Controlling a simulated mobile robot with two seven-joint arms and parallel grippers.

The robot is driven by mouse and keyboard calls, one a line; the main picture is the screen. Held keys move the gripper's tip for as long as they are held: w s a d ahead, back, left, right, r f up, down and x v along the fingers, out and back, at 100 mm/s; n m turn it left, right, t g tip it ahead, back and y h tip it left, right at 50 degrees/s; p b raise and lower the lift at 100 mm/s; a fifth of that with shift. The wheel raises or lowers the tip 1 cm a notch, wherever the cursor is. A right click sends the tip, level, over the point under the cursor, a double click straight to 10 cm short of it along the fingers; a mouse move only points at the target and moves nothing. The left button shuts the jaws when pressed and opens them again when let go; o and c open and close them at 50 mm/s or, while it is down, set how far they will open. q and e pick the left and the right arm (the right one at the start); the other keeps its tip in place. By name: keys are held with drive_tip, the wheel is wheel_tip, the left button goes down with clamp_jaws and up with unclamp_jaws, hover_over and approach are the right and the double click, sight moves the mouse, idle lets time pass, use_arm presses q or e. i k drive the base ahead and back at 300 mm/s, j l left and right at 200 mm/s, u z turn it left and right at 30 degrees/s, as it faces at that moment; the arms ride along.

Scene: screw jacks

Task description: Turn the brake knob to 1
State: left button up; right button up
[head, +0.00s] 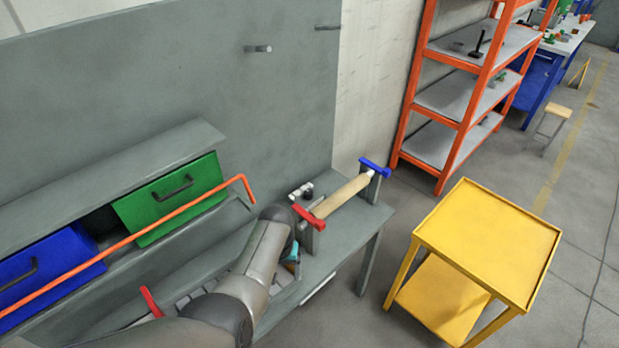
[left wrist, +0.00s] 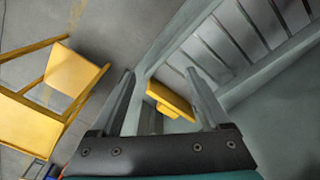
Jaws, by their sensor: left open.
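On the bench (head: 345,236) a pale wooden roller (head: 342,196) lies between a red T-shaped handle (head: 309,216) and a blue T-shaped handle (head: 375,167). A small black-and-white fitting (head: 303,190) sits beside the red handle. I cannot tell which part is the brake knob, and no number is readable. My left arm reaches over the bench in the head view, its fingers mostly hidden. In the left wrist view my left gripper (left wrist: 160,72) is open and empty. A yellow block (left wrist: 170,99) shows between and beyond its fingers; contact is not visible. My right gripper is not in view.
An orange bar (head: 130,240) runs across the blue drawer (head: 45,275) and green drawer (head: 172,197) at left. A red lever (head: 151,302) stands close to my arm. A yellow cart (head: 490,240) stands right of the bench, with floor between. Orange shelving (head: 462,95) is behind.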

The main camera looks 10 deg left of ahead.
sight(308, 193)
drive_tip(key=i, duration=1.35)
